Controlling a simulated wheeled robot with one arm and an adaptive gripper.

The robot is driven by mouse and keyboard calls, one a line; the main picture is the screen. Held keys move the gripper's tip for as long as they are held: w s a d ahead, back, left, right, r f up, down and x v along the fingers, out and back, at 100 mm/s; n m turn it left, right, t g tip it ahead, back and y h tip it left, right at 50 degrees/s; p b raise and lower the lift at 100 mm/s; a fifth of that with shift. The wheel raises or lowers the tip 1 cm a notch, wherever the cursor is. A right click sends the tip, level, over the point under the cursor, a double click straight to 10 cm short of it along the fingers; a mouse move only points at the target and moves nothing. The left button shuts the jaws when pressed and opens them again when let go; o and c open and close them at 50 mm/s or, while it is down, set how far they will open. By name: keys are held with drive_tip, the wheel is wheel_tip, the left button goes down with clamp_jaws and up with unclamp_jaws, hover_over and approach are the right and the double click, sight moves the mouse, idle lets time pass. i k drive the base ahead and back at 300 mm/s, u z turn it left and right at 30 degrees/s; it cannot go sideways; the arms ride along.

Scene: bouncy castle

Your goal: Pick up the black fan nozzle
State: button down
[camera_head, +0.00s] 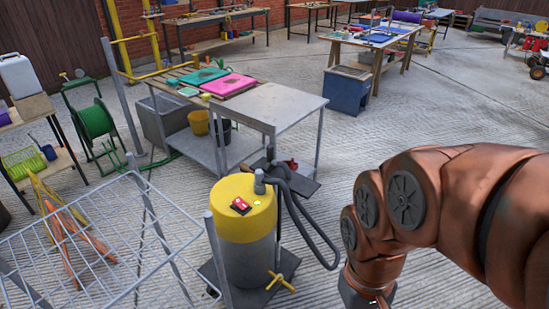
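I cannot make out a black fan nozzle for certain. A yellow-topped grey drum (243,225) stands at the lower middle, with a dark hose (312,232) looping down its right side. Dark fittings (270,160) rise where the hose meets the stand beside the drum, and any nozzle among them is too small to tell. A small dark shelf (297,184) beside them carries a red item (291,165). My copper-coloured arm fills the right side and bends down to the bottom edge, right of the drum and apart from it. My gripper's fingers are out of the frame.
A green hose reel (95,122) stands further left. Ridged concrete floor (400,130) is clear in the centre right.

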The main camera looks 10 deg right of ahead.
sight(270, 164)
drive_tip(key=z, duration=0.55)
drive_tip(key=k, duration=1.3)
drive_tip(key=z, duration=0.55)
drive_tip(key=i, duration=1.25)
drive_tip(key=u, duration=0.65)
drive_tip(key=i, duration=1.05)
drive_tip(key=u, duration=1.55)
drive_tip(key=i, duration=0.55)
drive_tip(key=u, duration=0.45)
